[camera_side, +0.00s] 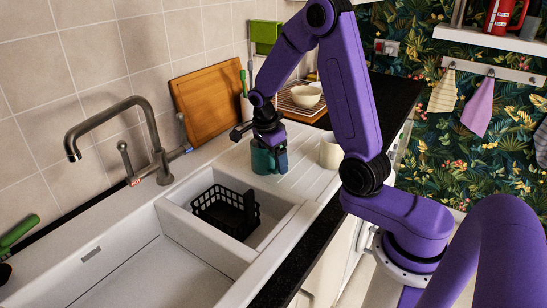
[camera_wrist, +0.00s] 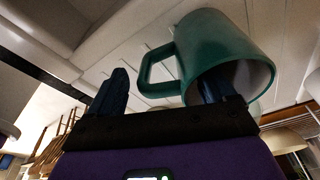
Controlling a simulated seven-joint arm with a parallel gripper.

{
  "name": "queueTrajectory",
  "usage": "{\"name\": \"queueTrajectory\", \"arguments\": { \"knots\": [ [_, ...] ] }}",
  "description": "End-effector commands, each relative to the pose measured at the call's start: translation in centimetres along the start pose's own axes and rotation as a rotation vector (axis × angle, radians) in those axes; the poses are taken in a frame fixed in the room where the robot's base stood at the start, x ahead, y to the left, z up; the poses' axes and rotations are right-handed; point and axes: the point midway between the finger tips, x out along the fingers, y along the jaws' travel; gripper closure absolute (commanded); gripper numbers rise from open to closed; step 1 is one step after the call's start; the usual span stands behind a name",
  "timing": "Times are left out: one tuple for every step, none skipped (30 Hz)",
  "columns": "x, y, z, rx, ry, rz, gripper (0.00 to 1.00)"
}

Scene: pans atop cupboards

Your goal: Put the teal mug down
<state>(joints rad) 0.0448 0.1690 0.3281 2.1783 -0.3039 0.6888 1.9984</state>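The teal mug (camera_side: 261,160) is upright on the ribbed white draining board of the sink, as far as I can tell. In the wrist view the mug (camera_wrist: 215,48) shows its open rim toward the camera and its handle to the left. My gripper (camera_side: 270,150) is directly over the mug, pointing down. In the wrist view my gripper (camera_wrist: 168,92) has its fingers wide apart. One finger reaches into the mug's mouth; the other is outside, beyond the handle, with a visible gap. The inner finger's contact with the wall is hidden.
A cream mug (camera_side: 331,152) stands close to the right on the draining board. A black basket (camera_side: 226,211) sits in the small basin. The faucet (camera_side: 120,130) rises at left. A cutting board (camera_side: 207,103) leans on the wall; a bowl (camera_side: 306,95) is behind.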

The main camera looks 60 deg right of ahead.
Motion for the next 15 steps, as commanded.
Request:
{"name": "queueTrajectory", "arguments": {
  "knots": [
    [0.0,0.0,0.0,0.0,0.0,0.0,0.17],
    [0.0,0.0,0.0,0.0,0.0,0.0,0.17],
    [0.0,0.0,0.0,0.0,0.0,0.0,0.17],
    [0.0,0.0,0.0,0.0,0.0,0.0,0.17],
    [-0.1,0.0,0.0,0.0,0.0,0.0,0.17],
    [-0.2,0.0,-0.1,0.001,0.0,-0.001,0.17],
    [-0.4,0.0,-0.1,0.001,0.0,-0.001,0.17],
    [-0.6,0.0,-0.1,0.001,0.0,-0.002,0.17],
    [-1.1,-0.1,-0.1,0.001,0.0,-0.003,0.17],
    [-1.4,-0.1,-0.1,0.002,0.0,-0.004,0.17],
    [-1.9,-0.1,-0.1,0.001,0.0,-0.005,0.17],
    [-2.6,-0.1,-0.1,0.001,0.0,-0.005,0.17],
    [-3.2,-0.1,-0.1,0.001,-0.001,-0.007,0.17],
    [-3.8,-0.1,0.0,0.002,-0.002,-0.006,0.17],
    [-4.6,-0.1,0.0,0.002,-0.001,-0.007,0.17]
  ]
}}
